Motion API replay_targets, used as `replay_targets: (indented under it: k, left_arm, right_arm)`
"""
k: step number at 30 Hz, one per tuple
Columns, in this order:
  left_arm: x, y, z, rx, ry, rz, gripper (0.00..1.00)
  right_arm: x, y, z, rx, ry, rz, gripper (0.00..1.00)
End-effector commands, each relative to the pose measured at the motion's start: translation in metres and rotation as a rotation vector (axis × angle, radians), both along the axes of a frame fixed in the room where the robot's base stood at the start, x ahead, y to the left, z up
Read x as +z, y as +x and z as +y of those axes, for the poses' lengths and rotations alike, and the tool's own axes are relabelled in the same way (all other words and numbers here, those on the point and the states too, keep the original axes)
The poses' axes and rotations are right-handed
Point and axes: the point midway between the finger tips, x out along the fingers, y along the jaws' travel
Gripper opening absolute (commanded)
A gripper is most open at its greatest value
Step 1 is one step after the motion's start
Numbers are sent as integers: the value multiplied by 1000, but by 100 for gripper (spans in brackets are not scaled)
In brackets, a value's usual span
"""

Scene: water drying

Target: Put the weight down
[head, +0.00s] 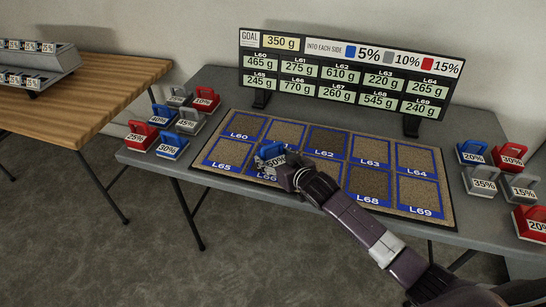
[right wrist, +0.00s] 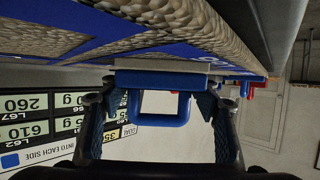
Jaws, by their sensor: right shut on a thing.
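A blue weight (head: 268,152) with a label that seems to read 50% is at the L66 square of the speckled board (head: 343,219). My right gripper (head: 284,166) reaches in from the lower right and is shut on the weight's handle. In the right wrist view the blue handle (right wrist: 158,107) sits between my right fingers (right wrist: 160,120), with the weight's base close to the board's surface. I cannot tell whether the base touches the board. The gripper hides part of the L66 and L67 squares. My left gripper is not in view.
Red, blue and grey weights stand left of the board (head: 186,122), and others stand at the right (head: 484,180). A display sign (head: 350,75) stands behind the board, with goal 350 g. A wooden table (head: 95,80) is at the left. The other visible board squares hold no weights.

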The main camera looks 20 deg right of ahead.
Motion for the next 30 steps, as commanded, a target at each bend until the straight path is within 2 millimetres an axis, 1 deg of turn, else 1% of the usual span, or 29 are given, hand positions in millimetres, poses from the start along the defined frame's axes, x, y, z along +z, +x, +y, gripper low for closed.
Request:
replay_targets:
  k: [3,4,8,16,20,23,30]
  left_arm:
    - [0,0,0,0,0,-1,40]
    - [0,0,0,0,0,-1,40]
    - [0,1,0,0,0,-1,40]
    - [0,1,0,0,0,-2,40]
    - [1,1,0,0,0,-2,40]
    - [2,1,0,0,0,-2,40]
    - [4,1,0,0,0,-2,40]
  right_arm:
    - [1,0,0,1,1,-2,21]
    - [0,0,0,0,1,1,61]
    - [0,0,0,0,1,1,75]
    - [0,0,0,0,0,1,75]
    - [2,-6,-1,0,0,1,75]
    - [7,-16,-3,1,0,0,75]
    - [24,-58,-11,1,0,2,75]
